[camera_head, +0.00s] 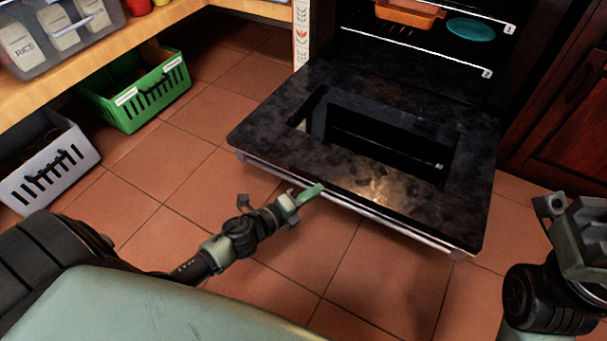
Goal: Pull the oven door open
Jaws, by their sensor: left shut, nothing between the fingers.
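The oven door (275,118) is dark and hinged at its bottom. It lies lowered, close to level, in front of the open oven (425,45), with its window facing up. The metal handle (400,231) runs along the door's near edge, on the underside. My left gripper (312,194) is at the left part of that near edge, by the handle. Its green fingers are shut with nothing between them; I cannot tell whether they touch the door. My right arm shows at the right edge, and I cannot make out its right gripper's (552,206) fingers clearly.
Inside the oven are racks, an orange dish (409,12) and a teal plate (470,29). A green crate (135,92) and a white crate (45,165) stand at the left under a wooden shelf (110,45). Tiled floor is clear left of the door. A wooden cabinet (565,110) stands right.

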